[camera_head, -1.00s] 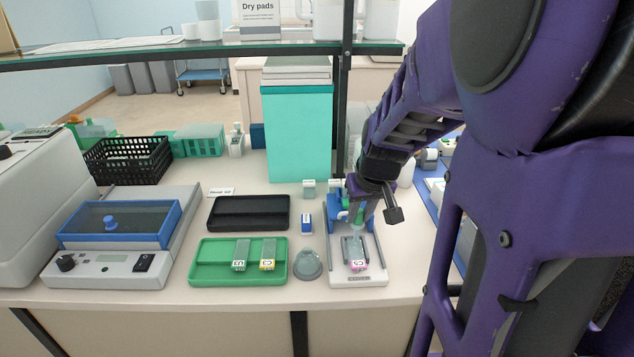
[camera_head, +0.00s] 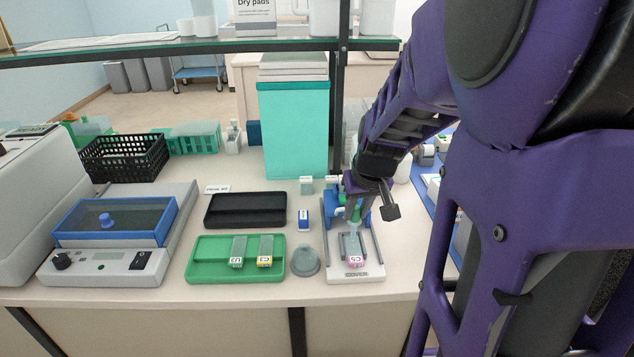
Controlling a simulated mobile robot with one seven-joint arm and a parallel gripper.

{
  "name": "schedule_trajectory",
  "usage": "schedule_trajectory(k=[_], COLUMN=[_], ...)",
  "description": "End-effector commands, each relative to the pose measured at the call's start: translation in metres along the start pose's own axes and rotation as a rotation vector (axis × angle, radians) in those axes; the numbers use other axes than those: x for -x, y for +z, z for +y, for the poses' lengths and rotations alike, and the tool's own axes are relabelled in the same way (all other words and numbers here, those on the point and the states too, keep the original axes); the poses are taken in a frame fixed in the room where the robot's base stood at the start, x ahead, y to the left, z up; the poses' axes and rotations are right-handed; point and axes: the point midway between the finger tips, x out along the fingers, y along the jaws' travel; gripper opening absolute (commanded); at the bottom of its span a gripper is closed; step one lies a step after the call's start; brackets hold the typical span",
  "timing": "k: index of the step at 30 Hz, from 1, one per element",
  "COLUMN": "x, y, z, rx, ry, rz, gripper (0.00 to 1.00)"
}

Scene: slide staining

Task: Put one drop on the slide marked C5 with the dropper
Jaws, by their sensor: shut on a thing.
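The slide marked C5 (camera_head: 355,261), with a pink-edged label at its near end, lies on a white and grey holder (camera_head: 368,273) at the right of the bench. My gripper (camera_head: 356,208) is above the far part of this holder. It is shut on the dropper (camera_head: 356,219), of which a small green part shows between the fingers. The dropper's tip is too small to make out, and I cannot tell whether a drop is on the slide. A blue part behind the gripper is partly hidden.
A green tray (camera_head: 210,271) holds two other slides, with a black tray (camera_head: 245,222) behind it. A tall teal box (camera_head: 295,130) stands behind; a glass shelf (camera_head: 180,48) crosses above.

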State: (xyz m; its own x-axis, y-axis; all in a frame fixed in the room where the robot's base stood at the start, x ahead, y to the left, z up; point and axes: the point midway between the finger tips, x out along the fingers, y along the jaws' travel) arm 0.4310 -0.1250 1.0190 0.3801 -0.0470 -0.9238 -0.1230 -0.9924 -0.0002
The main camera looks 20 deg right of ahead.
Motion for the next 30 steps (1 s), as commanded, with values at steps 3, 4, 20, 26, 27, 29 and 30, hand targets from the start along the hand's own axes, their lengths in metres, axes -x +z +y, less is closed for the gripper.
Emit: schedule_trajectory(k=[3, 4, 20, 26, 27, 29, 30], x=[-0.0017, -0.0020, -0.0059, -0.0059, -0.0060, -0.0062, -0.0063], y=[0.0007, 0.0009, 0.0025, 0.0025, 0.0025, 0.0026, 0.0026], z=[0.0000, -0.0001, -0.0001, 0.0000, 0.0000, -0.0001, -0.0001], rx=[0.000, 0.000, 0.000, 0.000, 0.000, 0.000, 0.000], ry=[0.000, 0.000, 0.000, 0.000, 0.000, 0.000, 0.000], rz=[0.000, 0.000, 0.000, 0.000, 0.000, 0.000, 0.000], gripper=[0.00, 0.00, 0.00, 0.00, 0.00, 0.00, 0.00])
